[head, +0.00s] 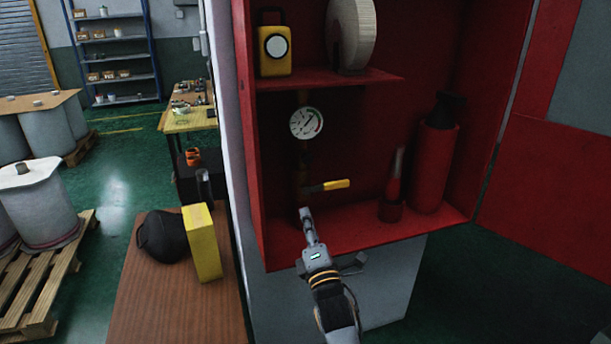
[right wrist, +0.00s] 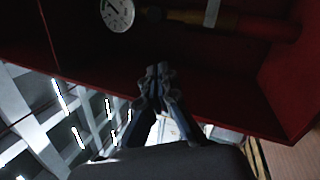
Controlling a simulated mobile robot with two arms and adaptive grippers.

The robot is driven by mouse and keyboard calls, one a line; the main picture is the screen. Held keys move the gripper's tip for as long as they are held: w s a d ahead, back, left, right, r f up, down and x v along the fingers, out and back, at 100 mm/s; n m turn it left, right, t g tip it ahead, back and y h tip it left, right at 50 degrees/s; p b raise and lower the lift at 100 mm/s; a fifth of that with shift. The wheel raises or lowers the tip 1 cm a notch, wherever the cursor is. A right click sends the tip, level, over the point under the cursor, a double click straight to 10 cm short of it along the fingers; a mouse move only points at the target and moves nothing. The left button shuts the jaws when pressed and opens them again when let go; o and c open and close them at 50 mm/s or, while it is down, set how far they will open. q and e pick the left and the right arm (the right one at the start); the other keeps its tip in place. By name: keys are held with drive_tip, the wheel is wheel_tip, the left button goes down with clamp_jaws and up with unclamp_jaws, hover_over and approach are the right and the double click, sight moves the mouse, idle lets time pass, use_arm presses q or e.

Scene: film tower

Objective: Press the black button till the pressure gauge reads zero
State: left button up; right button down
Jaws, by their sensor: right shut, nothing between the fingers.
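The pressure gauge (head: 306,123) has a white round dial with a coloured arc at its right and hangs on a pipe in the open red cabinet (head: 370,236). It also shows at the top of the right wrist view (right wrist: 117,14); its reading is too small to tell. A valve with a yellow handle (head: 336,185) is below it. My right gripper (head: 305,213) is shut and empty, its tips at the cabinet's lower front, below the valve. In the right wrist view the closed fingertips (right wrist: 158,74) are in front of the cabinet. I cannot make out the black button. My left gripper is not in view.
A red extinguisher (head: 432,165) and a red nozzle (head: 395,188) stand at the cabinet's right. A yellow lamp (head: 275,52) and a hose roll (head: 353,35) are on the shelf (head: 330,80). A wooden table (head: 165,300) with a yellow block (head: 202,243) is at left.

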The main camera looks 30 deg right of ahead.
drive_tip(key=shift+w, duration=0.1)
drive_tip(key=p, duration=0.4)
approach(307, 158)
drive_tip(key=w+a+f, duration=0.1)
drive_tip(key=w+a, duration=0.1)
drive_tip(key=w, duration=0.3)
drive_tip(key=d, duration=0.1)
drive_tip(key=w+d+r+p, duration=0.1)
drive_tip(key=shift+w+d, duration=0.3)
drive_tip(key=shift+d, duration=0.1)
